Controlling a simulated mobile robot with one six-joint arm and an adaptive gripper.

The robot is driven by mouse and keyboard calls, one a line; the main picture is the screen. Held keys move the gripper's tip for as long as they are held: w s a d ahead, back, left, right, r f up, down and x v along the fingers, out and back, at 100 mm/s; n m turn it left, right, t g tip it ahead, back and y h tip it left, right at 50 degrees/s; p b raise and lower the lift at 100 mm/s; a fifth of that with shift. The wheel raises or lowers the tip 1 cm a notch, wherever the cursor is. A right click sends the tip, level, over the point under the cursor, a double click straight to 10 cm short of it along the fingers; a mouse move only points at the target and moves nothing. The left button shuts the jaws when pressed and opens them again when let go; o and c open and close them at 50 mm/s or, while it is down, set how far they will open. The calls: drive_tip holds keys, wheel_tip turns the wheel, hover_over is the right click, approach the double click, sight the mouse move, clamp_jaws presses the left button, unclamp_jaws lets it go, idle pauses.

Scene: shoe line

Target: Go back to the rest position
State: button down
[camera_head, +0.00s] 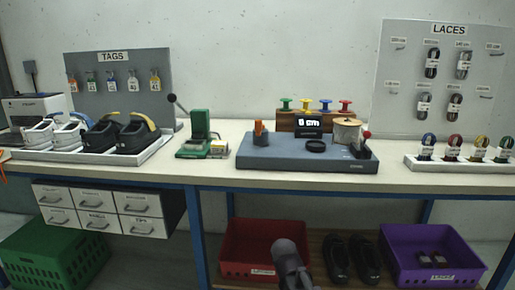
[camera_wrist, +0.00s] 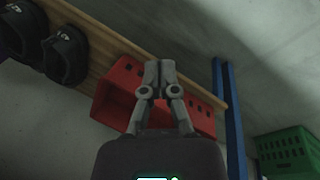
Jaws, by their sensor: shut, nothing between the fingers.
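My gripper (camera_wrist: 159,68) points at the lower shelf in the wrist view, its two fingers together and nothing between them. The red crate (camera_wrist: 118,92) lies behind the fingers in that view. In the head view a grey part of my arm (camera_head: 290,262) shows at the bottom centre, in front of the lower shelf between the red crate (camera_head: 236,250) and the black shoes (camera_head: 352,258). The fingertips cannot be made out in the head view.
The workbench (camera_head: 225,178) carries a shoe tray (camera_head: 160,143), a green press (camera_head: 200,130) and a grey lacing station (camera_head: 300,155). Below are white drawers (camera_head: 100,207), a green crate (camera_head: 50,255) and a purple crate (camera_head: 400,262). A blue table leg (camera_wrist: 233,120) stands near my gripper.

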drive_tip(key=s+d+r+m+g+y+p, duration=0.1)
drive_tip(key=s+d+m+y+p, duration=0.1)
drive_tip(key=s+d+m, duration=0.4)
wheel_tip(320, 180, up, 37)
drive_tip(key=p, duration=3.6)
drive_tip(key=shift+a+p, duration=0.15)
drive_tip(key=shift+p, duration=0.15)
